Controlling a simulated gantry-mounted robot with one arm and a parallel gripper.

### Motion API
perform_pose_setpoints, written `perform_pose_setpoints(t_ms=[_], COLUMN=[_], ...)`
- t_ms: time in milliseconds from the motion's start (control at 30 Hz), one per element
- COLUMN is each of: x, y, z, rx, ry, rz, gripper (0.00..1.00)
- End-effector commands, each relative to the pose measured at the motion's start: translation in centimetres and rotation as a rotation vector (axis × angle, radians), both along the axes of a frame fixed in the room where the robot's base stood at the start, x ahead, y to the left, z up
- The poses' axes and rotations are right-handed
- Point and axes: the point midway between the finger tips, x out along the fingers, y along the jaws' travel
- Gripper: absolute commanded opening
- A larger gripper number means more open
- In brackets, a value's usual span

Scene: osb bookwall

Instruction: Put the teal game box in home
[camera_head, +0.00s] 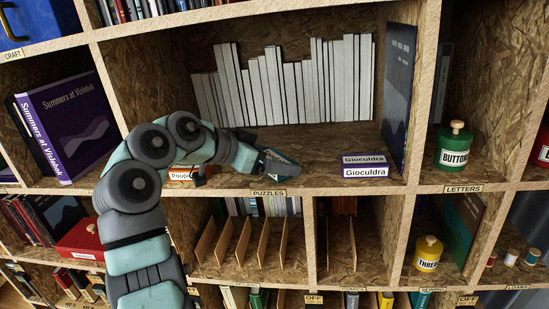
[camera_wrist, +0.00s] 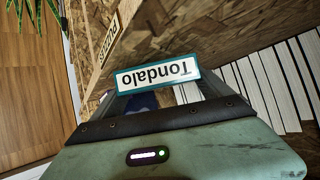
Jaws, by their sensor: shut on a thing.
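The teal game box (camera_wrist: 158,74), with "Tondalo" on its white spine label, is between the fingers of my gripper (camera_wrist: 165,92) in the wrist view. The spine reads upside down there. In the head view my gripper (camera_head: 268,160) reaches into the front of the compartment labelled PUZZLES, shut on the box (camera_head: 281,158), of which only a small part shows. The box is near the front edge of the shelf. I cannot tell whether it touches the shelf board.
Two purple Gioculdra boxes (camera_head: 366,166) lie stacked at the right of this compartment, beside a dark upright book (camera_head: 397,95). An orange box (camera_head: 184,174) lies left, partly behind my arm. Pale books (camera_head: 290,85) line the back. Shelf between gripper and purple boxes is bare.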

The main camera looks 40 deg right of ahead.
Motion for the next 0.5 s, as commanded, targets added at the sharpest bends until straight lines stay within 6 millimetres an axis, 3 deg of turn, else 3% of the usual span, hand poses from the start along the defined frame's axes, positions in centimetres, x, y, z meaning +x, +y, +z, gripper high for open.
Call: perform_pose_setpoints(t_ms=[200,233,367,500], x=[-0.02,-0.02,-0.02,-0.02], y=[-0.02,-0.02,-0.03,-0.02], z=[-0.49,-0.43,-0.37,-0.38], rx=[0.0,0.0,0.0,0.0], ry=[-0.001,-0.001,-0.001,-0.001], rz=[0.0,0.0,0.0,0.0], gripper=[0.43,0.9,1.0,1.0])
